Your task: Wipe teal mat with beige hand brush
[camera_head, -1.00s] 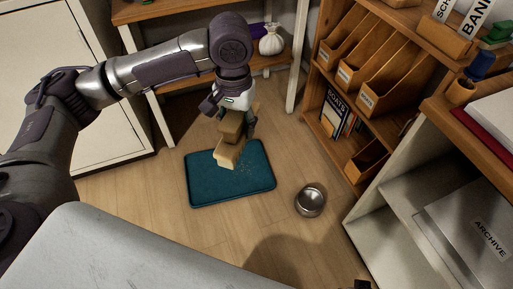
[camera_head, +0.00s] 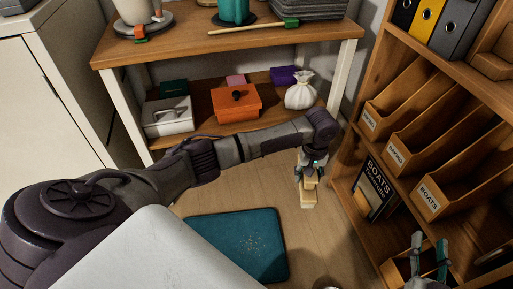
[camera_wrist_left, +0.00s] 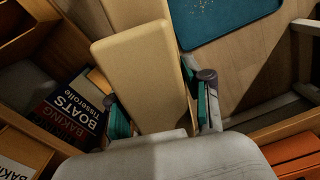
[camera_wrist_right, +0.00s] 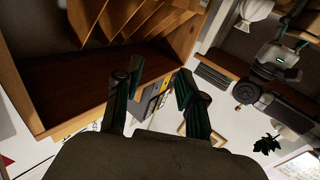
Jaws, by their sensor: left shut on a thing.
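The teal mat (camera_head: 235,238) lies flat on the wooden floor with pale specks on its middle; part is hidden by my own body. Its edge also shows at the top of the left wrist view (camera_wrist_left: 228,22). My left gripper (camera_head: 311,172) is shut on the beige hand brush (camera_head: 308,194) and holds it off the mat, beyond its right edge. In the left wrist view the brush (camera_wrist_left: 145,75) sits between the two fingers (camera_wrist_left: 163,112). My right gripper (camera_head: 430,243) is open and empty by the shelf at lower right; its fingers stand apart in the right wrist view (camera_wrist_right: 157,95).
A wooden shelf (camera_head: 352,205) with file holders and books stands close right of the brush. A table (camera_head: 115,52) with an orange box (camera_head: 236,103) and white sack (camera_head: 301,92) on its lower shelf is behind. A metal bowl (camera_head: 325,285) shows at the bottom edge.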

